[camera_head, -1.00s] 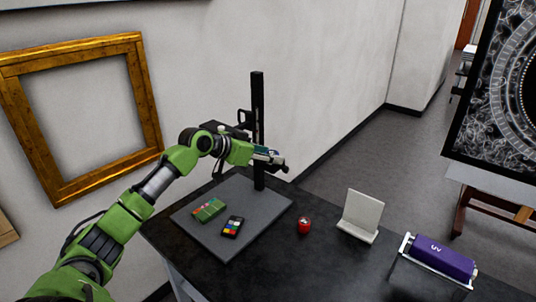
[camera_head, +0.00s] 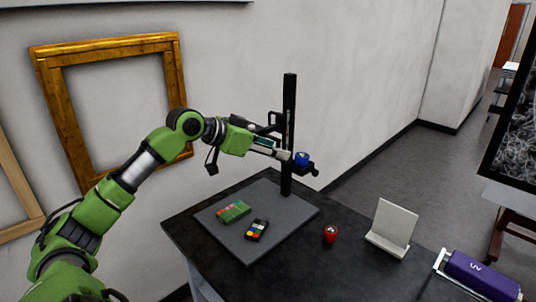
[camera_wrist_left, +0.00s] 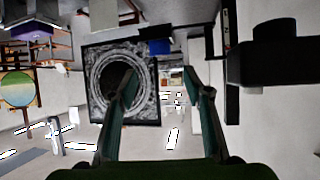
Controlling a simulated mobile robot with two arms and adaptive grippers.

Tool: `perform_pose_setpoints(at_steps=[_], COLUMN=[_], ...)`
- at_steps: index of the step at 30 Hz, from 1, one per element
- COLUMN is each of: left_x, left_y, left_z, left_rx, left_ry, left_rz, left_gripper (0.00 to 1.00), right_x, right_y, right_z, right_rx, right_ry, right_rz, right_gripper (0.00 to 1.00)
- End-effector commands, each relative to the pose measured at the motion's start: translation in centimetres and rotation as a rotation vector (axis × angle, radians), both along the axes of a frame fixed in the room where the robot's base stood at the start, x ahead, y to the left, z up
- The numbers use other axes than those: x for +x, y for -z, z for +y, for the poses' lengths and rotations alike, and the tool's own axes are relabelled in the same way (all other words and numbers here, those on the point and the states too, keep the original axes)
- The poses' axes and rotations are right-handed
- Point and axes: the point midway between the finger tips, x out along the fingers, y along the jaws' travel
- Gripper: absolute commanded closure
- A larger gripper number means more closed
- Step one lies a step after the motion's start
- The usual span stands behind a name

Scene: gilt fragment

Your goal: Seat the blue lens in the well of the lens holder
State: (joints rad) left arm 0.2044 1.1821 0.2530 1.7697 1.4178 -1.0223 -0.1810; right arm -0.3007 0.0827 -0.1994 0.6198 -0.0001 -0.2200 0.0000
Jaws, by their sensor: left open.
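The blue lens (camera_head: 301,159) stands on the dark lens holder (camera_head: 308,169), which juts out from a black upright post. It sticks up above the holder; the well itself is hidden, so I cannot tell how deep it sits. My left gripper (camera_head: 285,155) is open, just to the left of the lens and apart from it. In the left wrist view, which is upside down, the lens (camera_wrist_left: 159,47) is beyond the open fingers (camera_wrist_left: 160,85), against the dark holder (camera_wrist_left: 155,32). Nothing is between the fingers. My right gripper is not in view.
The black post (camera_head: 288,120) rises from a grey board (camera_head: 275,225) on the dark table (camera_head: 340,270). A green box (camera_head: 233,211), a colour card (camera_head: 257,229), a red object (camera_head: 330,234), a white stand (camera_head: 392,225) and a purple UV lamp (camera_head: 480,272) lie below.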

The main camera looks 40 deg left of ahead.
Motion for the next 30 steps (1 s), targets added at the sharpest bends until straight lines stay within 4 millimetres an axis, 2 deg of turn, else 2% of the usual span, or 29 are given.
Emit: perform_pose_setpoints(at_steps=[9,30], left_x=[-1.5,-1.6], left_y=[-0.8,-1.0], left_z=[0.4,0.4], left_rx=[0.002,0.002], left_ry=[0.001,0.001], left_rz=[0.0,0.0], left_gripper=[0.55,0.55], right_x=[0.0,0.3], right_y=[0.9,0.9], right_z=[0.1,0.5], right_rx=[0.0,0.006], right_ry=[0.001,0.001], right_rz=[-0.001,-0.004], right_gripper=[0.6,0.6])
